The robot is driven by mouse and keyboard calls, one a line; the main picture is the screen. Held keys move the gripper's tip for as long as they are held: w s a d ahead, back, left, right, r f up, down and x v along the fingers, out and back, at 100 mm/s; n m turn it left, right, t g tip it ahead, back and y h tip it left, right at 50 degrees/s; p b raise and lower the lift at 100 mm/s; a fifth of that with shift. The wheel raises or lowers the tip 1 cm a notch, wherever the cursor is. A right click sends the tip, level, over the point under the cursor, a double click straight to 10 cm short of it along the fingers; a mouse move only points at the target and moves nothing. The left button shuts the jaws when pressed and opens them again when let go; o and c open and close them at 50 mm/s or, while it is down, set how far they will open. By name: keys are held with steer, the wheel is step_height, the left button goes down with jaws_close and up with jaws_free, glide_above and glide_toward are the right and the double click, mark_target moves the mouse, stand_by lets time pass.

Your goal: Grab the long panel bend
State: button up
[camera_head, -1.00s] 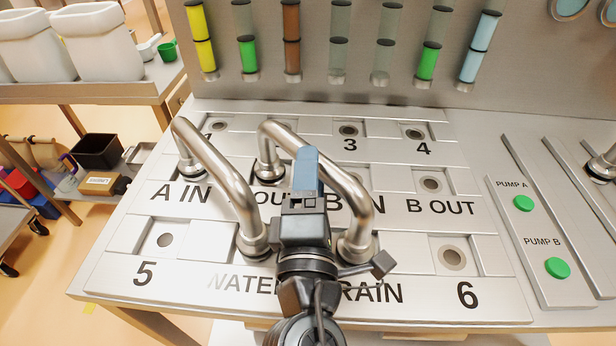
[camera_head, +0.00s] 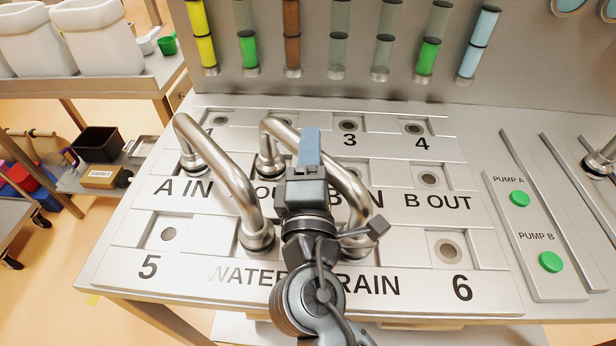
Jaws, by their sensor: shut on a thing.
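Two steel pipe bends arch over the panel (camera_head: 400,270). The left bend (camera_head: 222,172) runs from the A IN port down to the WATER port. The right bend (camera_head: 348,182) runs from the A OUT port down to the DRAIN port. I cannot tell by sight which is longer. My gripper (camera_head: 309,150), with blue fingers, is shut on the right bend near the middle of its span.
Ports 3, 4, 5, 6 and B OUT (camera_head: 429,180) are uncovered. Green PUMP A (camera_head: 519,198) and PUMP B (camera_head: 551,261) buttons are at the right. Coloured tubes (camera_head: 385,40) line the back wall. White containers (camera_head: 88,38) stand on the left table.

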jaws_close()
stand_by(0.8)
